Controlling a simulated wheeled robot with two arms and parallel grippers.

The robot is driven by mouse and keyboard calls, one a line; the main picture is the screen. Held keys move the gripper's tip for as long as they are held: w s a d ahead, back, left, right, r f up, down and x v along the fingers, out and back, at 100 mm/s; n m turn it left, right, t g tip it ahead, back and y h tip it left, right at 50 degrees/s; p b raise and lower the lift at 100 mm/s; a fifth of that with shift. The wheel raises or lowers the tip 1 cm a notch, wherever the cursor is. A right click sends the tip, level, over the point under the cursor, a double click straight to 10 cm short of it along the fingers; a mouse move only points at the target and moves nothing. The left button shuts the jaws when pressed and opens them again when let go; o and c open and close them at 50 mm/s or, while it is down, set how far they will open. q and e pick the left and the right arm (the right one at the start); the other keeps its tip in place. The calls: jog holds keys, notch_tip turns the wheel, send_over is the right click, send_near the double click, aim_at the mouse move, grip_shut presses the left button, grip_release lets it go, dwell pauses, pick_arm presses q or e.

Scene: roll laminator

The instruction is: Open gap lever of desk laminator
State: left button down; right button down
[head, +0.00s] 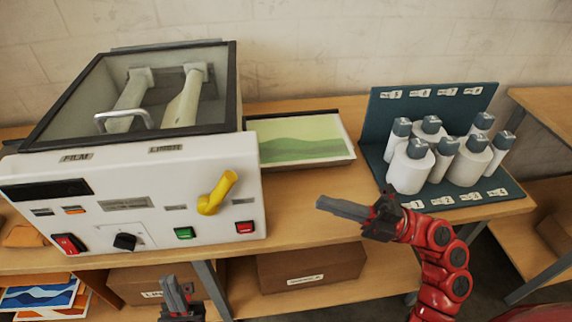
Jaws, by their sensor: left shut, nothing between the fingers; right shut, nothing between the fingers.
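The desk laminator (140,190) stands on the wooden table at the left, a white box with a clear, dark-framed lid. The lid is down, and two pale rolls show through it. A yellow lever (217,192) sits on the right part of the front panel, its handle tilted up and to the right. My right gripper (320,202) is shut and empty, in front of the table, pointing left towards the lever with a clear space between them. My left gripper (168,281) is shut and empty, low in the view below the laminator's front. Neither gripper touches the lever.
The front panel also has a black knob (125,242), a green switch (184,233) and red switches (245,227). A tray with a green picture (300,138) lies right of the laminator. A dark stand (385,120) with several white bottles is further right. Boxes (312,268) sit on the lower shelf.

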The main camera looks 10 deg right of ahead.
jog(key=shift+a, duration=0.1)
jog(key=p, duration=0.4)
send_near(218, 193)
jog(key=r, duration=0.1)
jog(key=w+a+r, duration=0.1)
jog(key=r, duration=0.1)
jog(key=w+r, duration=0.1)
jog(key=shift+a+r, duration=0.35)
jog(key=shift+a, duration=0.05)
jog(key=shift+w+a+r, duration=0.1)
jog(key=shift+a, duration=0.3)
